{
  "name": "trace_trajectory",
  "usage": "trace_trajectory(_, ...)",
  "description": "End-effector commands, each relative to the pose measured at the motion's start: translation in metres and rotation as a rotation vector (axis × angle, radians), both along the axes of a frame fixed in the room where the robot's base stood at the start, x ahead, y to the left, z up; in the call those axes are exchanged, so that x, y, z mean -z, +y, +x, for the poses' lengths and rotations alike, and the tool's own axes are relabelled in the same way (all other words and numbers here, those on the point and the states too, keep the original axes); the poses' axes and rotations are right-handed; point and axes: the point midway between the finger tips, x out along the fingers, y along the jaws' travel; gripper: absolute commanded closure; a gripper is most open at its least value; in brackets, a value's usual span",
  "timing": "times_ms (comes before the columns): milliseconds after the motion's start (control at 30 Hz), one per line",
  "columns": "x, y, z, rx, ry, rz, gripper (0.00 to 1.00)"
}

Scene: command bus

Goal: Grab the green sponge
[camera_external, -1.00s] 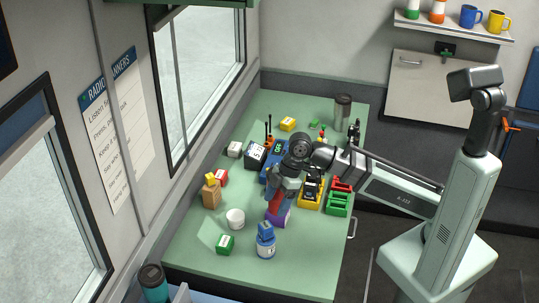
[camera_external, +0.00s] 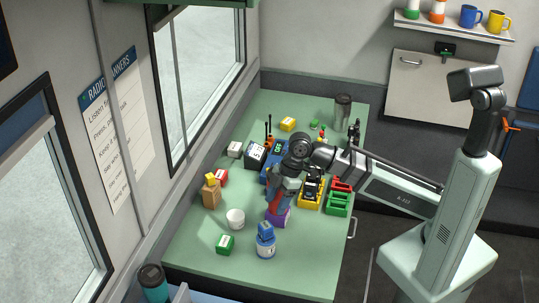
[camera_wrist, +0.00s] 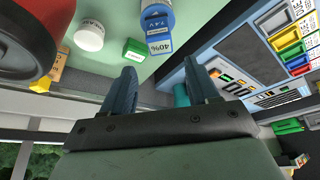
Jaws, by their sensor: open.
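I see no thing that is clearly a green sponge. A green block with a white label (camera_external: 225,244) lies at the near left of the green table, left of a blue-capped bottle. It also shows in the wrist view (camera_wrist: 134,50), beyond my fingertips and above them in the picture. My gripper (camera_external: 278,208) hangs over the middle of the table, close to a purple box (camera_external: 283,217), which it partly covers. In the wrist view my gripper (camera_wrist: 162,80) has its two blue-grey fingers apart, with nothing held between them. A smaller green thing (camera_external: 314,122) lies at the back, too small to identify.
The blue-capped bottle (camera_external: 265,242) and a white tub (camera_external: 235,219) stand near the green block. A cardboard box (camera_external: 211,195) is farther left. The near table edge is mostly clear.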

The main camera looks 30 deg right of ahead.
Motion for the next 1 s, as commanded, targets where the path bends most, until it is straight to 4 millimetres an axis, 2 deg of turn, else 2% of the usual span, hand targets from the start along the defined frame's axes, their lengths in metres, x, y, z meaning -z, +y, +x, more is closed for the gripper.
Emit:
trace_trajectory(167,-0.015,0.001,0.001,0.0,-0.001,0.002,0.4)
trace_trajectory(400,-0.054,0.001,0.004,0.009,0.001,0.0,0.4)
trace_trajectory(667,-0.054,-0.015,0.073,0.252,0.059,-0.038,0.4)
trace_trajectory(767,-0.056,-0.025,0.105,0.365,0.086,-0.052,0.4)
trace_trajectory(867,-0.058,-0.04,0.144,0.504,0.117,-0.069,0.4)
trace_trajectory(1000,-0.059,-0.069,0.203,0.723,0.167,-0.092,0.4)
